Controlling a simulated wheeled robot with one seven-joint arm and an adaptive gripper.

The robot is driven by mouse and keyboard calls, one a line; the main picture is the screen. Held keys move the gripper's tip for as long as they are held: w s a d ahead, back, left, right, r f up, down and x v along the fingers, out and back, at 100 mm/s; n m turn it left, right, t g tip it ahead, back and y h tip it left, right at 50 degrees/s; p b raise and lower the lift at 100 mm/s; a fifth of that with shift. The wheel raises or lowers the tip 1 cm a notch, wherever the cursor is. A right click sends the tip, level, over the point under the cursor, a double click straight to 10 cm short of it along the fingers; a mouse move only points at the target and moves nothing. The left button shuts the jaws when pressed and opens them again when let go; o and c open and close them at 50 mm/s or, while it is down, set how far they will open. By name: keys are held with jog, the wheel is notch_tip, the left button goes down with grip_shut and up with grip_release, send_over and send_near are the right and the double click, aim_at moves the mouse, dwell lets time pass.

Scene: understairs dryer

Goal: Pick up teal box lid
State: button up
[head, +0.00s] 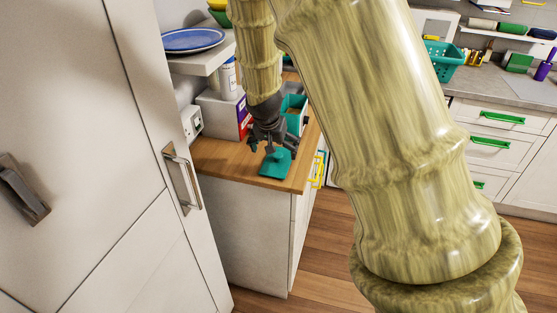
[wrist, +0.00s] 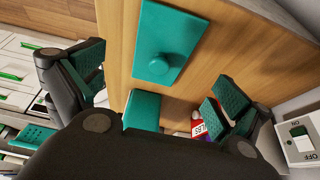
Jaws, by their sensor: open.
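The teal box lid (head: 274,165) lies flat on the wooden countertop near its front edge in the head view. In the wrist view the lid (wrist: 158,22) is a rectangle with a round knob on top, beyond my fingertips. My gripper (head: 268,143) is above and just behind the lid, pointing down. In the wrist view my gripper (wrist: 158,88) has its fingers with teal pads wide apart and nothing between them. An open teal box (head: 293,101) stands behind my gripper, partly hidden by it and my arm. A teal block-like shape (wrist: 143,110) shows between the fingers' bases.
A shelf with a blue plate (head: 192,40) hangs above. A tall white cabinet (head: 90,110) stands at the left.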

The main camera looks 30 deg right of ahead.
aim_at(277, 157)
jog(key=shift+w+f, duration=0.8)
jog(key=shift+f, duration=0.3)
jog(key=shift+d+f, duration=0.15)
jog(key=shift+f, duration=0.05)
jog(key=shift+s+d, duration=0.1)
jog(key=shift+s, duration=0.15)
jog(key=p+x, duration=0.1)
jog(key=x, duration=0.2)
jog(key=shift+w+d+r+p, duration=0.1)
jog(key=shift+d+p, duration=0.2)
jog(key=shift+p, duration=0.1)
jog(key=shift+x, duration=1.1)
jog(key=shift+c, duration=0.2)
jog(key=c, duration=0.9)
